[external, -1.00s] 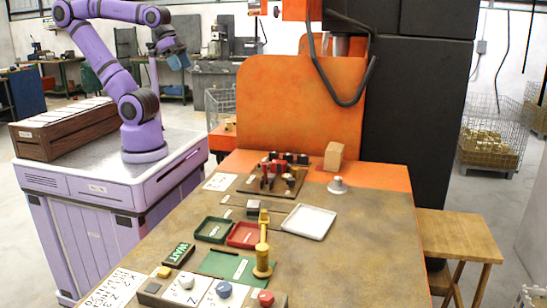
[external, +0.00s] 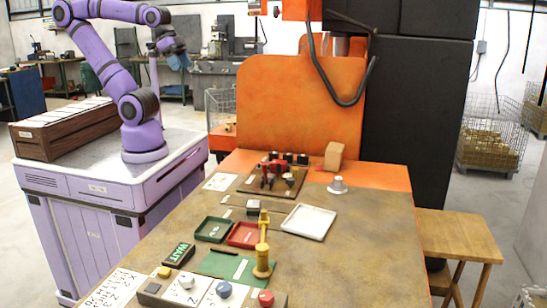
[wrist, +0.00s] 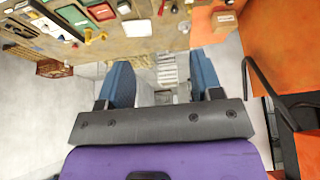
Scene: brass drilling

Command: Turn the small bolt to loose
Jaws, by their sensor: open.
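I cannot pick out the small bolt for certain; parts on the table are too small to tell. A brown board (external: 256,187) with small red and black parts stands at the table's far end, and a silver round knob on a flange (external: 338,185) sits to its right. My gripper (external: 184,62) is raised above my purple base at the left, well away from the table parts. In the wrist view, my gripper (wrist: 163,75) has its two blue fingers wide apart with nothing between them; the table lies beyond, at the top.
The table (external: 350,240) holds a green tray (external: 212,229), a red tray (external: 243,234), a white tray (external: 308,221), a yellow post (external: 262,245) and a wooden block (external: 333,155). An orange machine panel (external: 300,105) with a black hose (external: 345,103) rises behind. The table's right side is mostly bare.

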